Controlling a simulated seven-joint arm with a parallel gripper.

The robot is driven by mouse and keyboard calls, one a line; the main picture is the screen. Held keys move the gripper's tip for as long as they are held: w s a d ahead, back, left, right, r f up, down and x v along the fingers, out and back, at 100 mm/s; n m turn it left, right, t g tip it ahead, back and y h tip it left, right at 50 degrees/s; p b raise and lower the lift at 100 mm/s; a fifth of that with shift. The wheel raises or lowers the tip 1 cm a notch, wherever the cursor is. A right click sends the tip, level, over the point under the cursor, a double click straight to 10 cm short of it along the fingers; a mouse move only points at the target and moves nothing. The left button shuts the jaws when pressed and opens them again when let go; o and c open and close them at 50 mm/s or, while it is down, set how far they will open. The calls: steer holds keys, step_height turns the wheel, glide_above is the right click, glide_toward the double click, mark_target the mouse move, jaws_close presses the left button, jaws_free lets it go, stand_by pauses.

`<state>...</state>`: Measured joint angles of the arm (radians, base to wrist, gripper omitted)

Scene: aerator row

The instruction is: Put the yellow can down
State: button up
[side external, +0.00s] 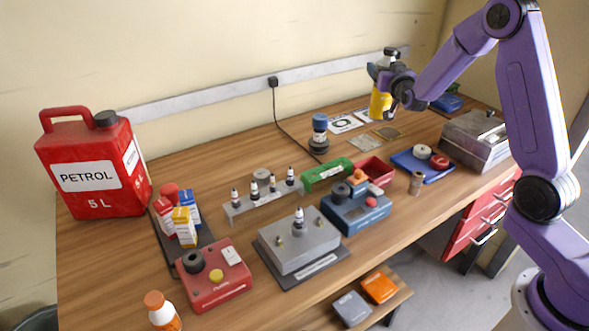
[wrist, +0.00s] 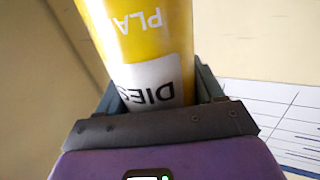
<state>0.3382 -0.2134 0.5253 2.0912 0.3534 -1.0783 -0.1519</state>
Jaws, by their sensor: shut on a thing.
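The yellow can (side external: 380,104) is held in my gripper (side external: 388,84) above the back right part of the wooden table in the side external view. It looks roughly upright, with a grey and black top. In the wrist view the can (wrist: 150,45) fills the space between the fingers (wrist: 155,105), and a white label with part of "DIES" shows, upside down. My gripper is shut on the can. Its base is clear of the table. The far side of the can is hidden.
Below the can lie white printed cards (side external: 345,124) and flat brown squares (side external: 388,132). A blue-topped bottle (side external: 320,124) stands left of them. A blue tray (side external: 422,166) and a grey metal box (side external: 475,140) are to the right. A red petrol can (side external: 95,165) stands far left.

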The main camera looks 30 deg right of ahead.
steer(key=s+a+r+n+y, duration=0.1)
steer(key=s+a, duration=0.2)
steer(key=a, duration=0.5)
steer(key=s+a+n+t+y, duration=0.1)
steer(key=s+a+y, duration=0.15)
steer(key=a, duration=0.65)
steer(key=s+a+r+n+y, duration=0.1)
steer(key=s+a, duration=0.2)
steer(key=a, duration=0.5)
steer(key=w+a+f, duration=0.2)
steer(key=w+f, duration=1.1)
steer(key=shift+w+a+f, duration=0.25)
steer(key=shift+w, duration=0.1)
steer(key=shift+f, duration=0.35)
